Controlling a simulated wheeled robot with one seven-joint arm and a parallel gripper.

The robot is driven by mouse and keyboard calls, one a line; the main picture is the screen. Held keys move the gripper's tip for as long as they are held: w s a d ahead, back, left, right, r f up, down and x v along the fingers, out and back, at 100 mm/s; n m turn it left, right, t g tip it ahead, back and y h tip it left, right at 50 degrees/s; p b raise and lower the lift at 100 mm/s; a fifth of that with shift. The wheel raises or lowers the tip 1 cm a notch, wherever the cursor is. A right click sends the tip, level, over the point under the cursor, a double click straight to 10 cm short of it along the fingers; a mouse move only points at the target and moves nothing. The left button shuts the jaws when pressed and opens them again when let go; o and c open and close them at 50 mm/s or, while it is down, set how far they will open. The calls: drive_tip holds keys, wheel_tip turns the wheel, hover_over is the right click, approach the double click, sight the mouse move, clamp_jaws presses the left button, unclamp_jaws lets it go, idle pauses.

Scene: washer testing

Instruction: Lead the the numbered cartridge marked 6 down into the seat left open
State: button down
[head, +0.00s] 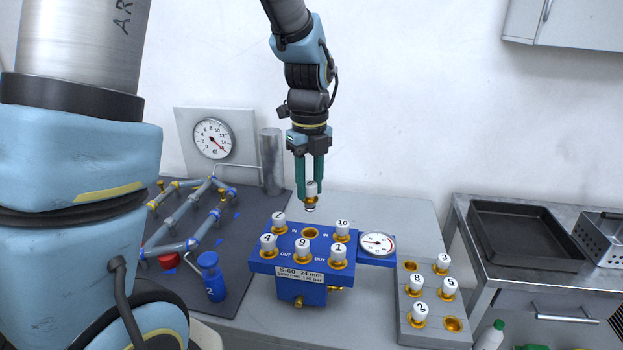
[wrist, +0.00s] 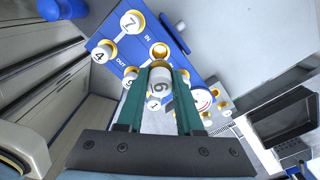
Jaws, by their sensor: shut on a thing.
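My gripper (head: 311,186) is shut on the white cartridge marked 6 (wrist: 159,86), which has a brass lower part. The cartridge hangs upright above the blue valve block (head: 285,292), clear of it; it also shows in the head view (head: 311,197). The open seat, a brass ring (head: 310,233), is in the block's back row between cartridges 7 (head: 279,219) and 10 (head: 342,229). Cartridges 4 (head: 268,243), 9 (head: 303,246) and 1 (head: 338,251) fill the front row.
A gauge (head: 377,243) adjoins the block's right side. A grey rack (head: 431,338) at right holds several cartridges and has empty holes. A dark tray (head: 525,243) lies far right.

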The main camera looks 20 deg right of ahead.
sight(309, 207)
drive_tip(key=shift+f+b, duration=2.1)
drive_tip(key=shift+f, duration=0.7)
drive_tip(key=shift+f+b, duration=0.9)
drive_tip(key=shift+f, duration=0.9)
drive_tip(key=shift+c, duration=2.4)
unclamp_jaws()
drive_tip(key=shift+r, duration=0.1)
